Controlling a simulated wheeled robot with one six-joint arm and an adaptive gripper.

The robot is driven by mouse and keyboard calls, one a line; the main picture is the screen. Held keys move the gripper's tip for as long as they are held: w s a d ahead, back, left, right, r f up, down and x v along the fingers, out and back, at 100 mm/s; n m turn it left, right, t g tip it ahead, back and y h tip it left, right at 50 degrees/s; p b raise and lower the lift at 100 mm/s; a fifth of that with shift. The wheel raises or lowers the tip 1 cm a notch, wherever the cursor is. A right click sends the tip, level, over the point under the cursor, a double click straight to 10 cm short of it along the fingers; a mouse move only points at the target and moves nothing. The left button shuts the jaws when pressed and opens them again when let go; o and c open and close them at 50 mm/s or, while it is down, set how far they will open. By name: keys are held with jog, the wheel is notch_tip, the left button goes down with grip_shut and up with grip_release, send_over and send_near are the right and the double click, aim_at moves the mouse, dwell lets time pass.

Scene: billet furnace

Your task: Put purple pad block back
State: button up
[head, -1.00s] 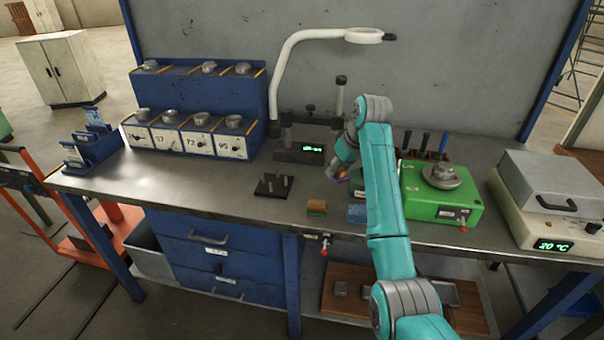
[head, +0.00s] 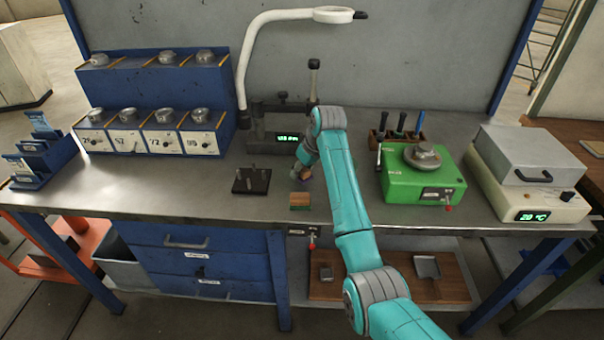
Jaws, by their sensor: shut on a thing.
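My gripper (head: 304,174) is low over the bench, left of my teal forearm and mostly hidden by my wrist. It is shut on a small block with a purple face, the purple pad block (head: 303,179), of which only a sliver shows. I cannot tell whether the block touches the bench. A block with a green top and brown front (head: 300,202) sits on the bench just in front of my gripper. A black plate with short upright pegs (head: 251,181) lies to the left.
A green polishing machine (head: 424,182) and a cream hot plate (head: 527,178) stand on the right. A tool rack (head: 398,135) is behind. The bench front left is clear.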

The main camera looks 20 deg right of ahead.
jog(key=shift+f, duration=0.8)
jog(key=o, duration=1.1)
jog(key=shift+f, duration=0.1)
jog(key=v, duration=1.2)
